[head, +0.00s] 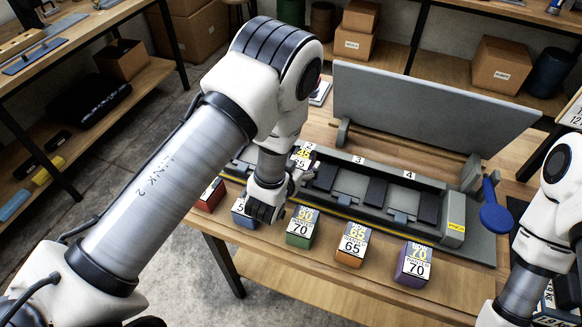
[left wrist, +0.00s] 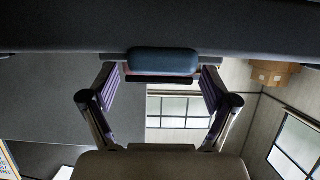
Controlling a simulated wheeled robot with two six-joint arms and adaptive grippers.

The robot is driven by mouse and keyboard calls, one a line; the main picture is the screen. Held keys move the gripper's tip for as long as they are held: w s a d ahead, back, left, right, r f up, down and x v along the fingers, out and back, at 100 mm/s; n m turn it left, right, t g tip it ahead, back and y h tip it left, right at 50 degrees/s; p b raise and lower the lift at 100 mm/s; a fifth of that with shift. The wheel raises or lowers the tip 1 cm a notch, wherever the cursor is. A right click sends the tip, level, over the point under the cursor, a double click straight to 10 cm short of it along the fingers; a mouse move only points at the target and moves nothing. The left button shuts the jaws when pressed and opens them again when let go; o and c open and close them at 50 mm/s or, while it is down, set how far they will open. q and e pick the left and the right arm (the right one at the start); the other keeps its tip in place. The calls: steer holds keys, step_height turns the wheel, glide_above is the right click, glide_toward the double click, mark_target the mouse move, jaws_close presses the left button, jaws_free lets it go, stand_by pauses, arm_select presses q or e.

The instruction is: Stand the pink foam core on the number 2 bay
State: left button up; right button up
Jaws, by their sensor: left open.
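The long grey stand (head: 452,236) on the table has numbered bays; the tags 3 and 4 are readable. Behind my left gripper, a yellow-and-white number label (head: 303,156) shows near the stand's left part; its block is mostly hidden. I cannot make out a pink foam core. My left gripper (head: 268,205) is at the stand's front edge, beside the blue block (head: 243,215). In the left wrist view my left gripper (left wrist: 162,75) has its fingers apart, with a rounded blue-grey piece (left wrist: 162,62) near the tips; I cannot tell what it is. My right gripper is not in view.
Red (head: 210,196), green (head: 302,228), orange (head: 351,246) and purple (head: 413,266) blocks line the table's front. A tall grey panel (head: 420,110) stands behind the stand. A blue paddle (head: 495,210) is at its right end. My right arm is at the right edge.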

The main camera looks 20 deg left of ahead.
arm_select(q)
steer(key=p+v, duration=0.2)
steer(key=v, duration=0.7)
steer(key=shift+s+r+p, duration=0.2)
steer(key=shift+s+p, duration=0.1)
steer(key=shift+p, duration=0.1)
